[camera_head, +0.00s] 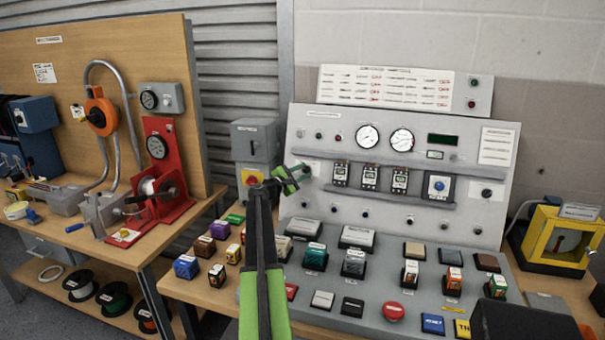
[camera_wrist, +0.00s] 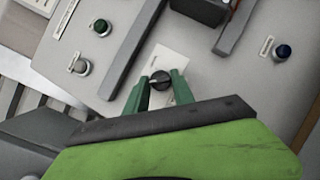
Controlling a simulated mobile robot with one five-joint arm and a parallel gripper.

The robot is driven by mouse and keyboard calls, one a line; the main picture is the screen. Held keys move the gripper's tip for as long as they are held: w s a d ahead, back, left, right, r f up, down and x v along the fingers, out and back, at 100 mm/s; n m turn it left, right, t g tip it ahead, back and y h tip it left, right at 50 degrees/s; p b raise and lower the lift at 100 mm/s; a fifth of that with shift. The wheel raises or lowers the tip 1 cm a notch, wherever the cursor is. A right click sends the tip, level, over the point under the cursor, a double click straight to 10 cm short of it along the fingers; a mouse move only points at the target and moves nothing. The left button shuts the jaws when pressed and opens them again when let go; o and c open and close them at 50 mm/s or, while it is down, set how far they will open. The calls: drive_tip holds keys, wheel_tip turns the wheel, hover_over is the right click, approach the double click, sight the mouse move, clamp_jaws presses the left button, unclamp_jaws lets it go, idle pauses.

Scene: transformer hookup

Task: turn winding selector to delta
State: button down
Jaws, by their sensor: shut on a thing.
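The winding selector is a small dark round knob (camera_wrist: 160,82) on a white label plate, seen in the wrist view between my fingertips. My gripper (camera_wrist: 158,92) has its two green fingers closed on the knob's sides. A pale line shows across the knob, but its label text is too small to read. In the head view my gripper (camera_head: 299,171) is at the left edge of the upright grey panel (camera_head: 330,125), with the white label plate beside it. The knob itself is hidden there by the fingers.
Two panel rails, a dark block and several small buttons, including a blue one (camera_wrist: 282,51), lie near the knob. Coloured blocks (camera_head: 315,257) crowd the sloping desk below my arm.

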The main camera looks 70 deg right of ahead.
drive_tip(key=shift+r+m+p, duration=0.1)
drive_tip(key=shift+m+p, duration=0.3)
drive_tip(key=m+y+p, duration=0.1)
drive_tip(key=m+g+p, duration=0.1)
drive_tip(key=m+p, duration=0.1)
drive_tip(key=shift+w+r+y, duration=0.1)
drive_tip(key=shift+r+y, duration=0.2)
drive_tip(key=shift+y, duration=0.1)
drive_tip(key=m+y+p, duration=0.1)
drive_tip(key=m+p, duration=0.1)
drive_tip(key=m+y+p, duration=0.1)
drive_tip(key=m+p, duration=0.1)
drive_tip(key=shift+d+r+m, duration=0.1)
drive_tip(key=shift+r+m, duration=0.1)
drive_tip(key=shift+m, duration=0.1)
drive_tip(key=m+t+y+p, duration=0.1)
drive_tip(key=m+y+p, duration=0.1)
drive_tip(key=m+p, duration=0.2)
drive_tip(key=shift+r+p, duration=0.1)
drive_tip(key=shift+p, duration=0.3)
drive_tip(key=shift+m+t+y+p, duration=0.6)
drive_tip(key=shift+m+y+p, duration=0.1)
drive_tip(key=shift+m+p, duration=0.7)
drive_tip(key=c, duration=1.1)
unclamp_jaws()
drive_tip(key=shift+d, duration=0.1)
